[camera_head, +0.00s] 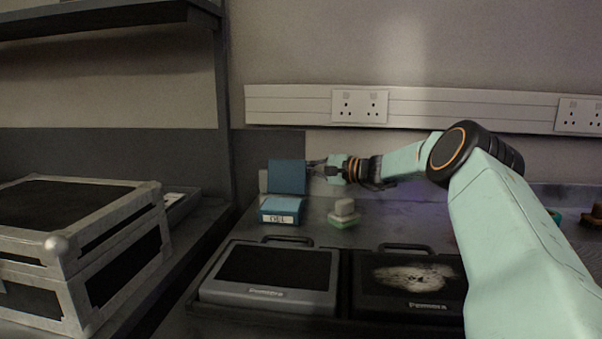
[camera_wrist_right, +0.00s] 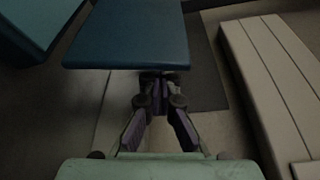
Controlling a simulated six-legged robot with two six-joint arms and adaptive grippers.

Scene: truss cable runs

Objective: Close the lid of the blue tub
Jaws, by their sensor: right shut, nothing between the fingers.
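The blue tub (camera_head: 281,209) stands on the bench, with a white label on its front. Its lid (camera_head: 287,176) is raised, standing roughly upright at the back of the tub. My right gripper (camera_head: 312,168) is at the right edge of the lid, its fingers shut with nothing between them. In the right wrist view the lid (camera_wrist_right: 127,35) lies just beyond the fingertips of the gripper (camera_wrist_right: 158,84); I cannot tell whether they touch it. Part of the tub (camera_wrist_right: 32,25) shows at the upper left there. My left gripper is not in view.
A small white and green block stack (camera_head: 343,213) stands right of the tub. Two flat cases, one grey (camera_head: 270,296) and one black (camera_head: 400,308), lie in front. A large silver-edged case (camera_head: 75,245) is at left. Wall trunking with sockets (camera_head: 359,105) runs behind.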

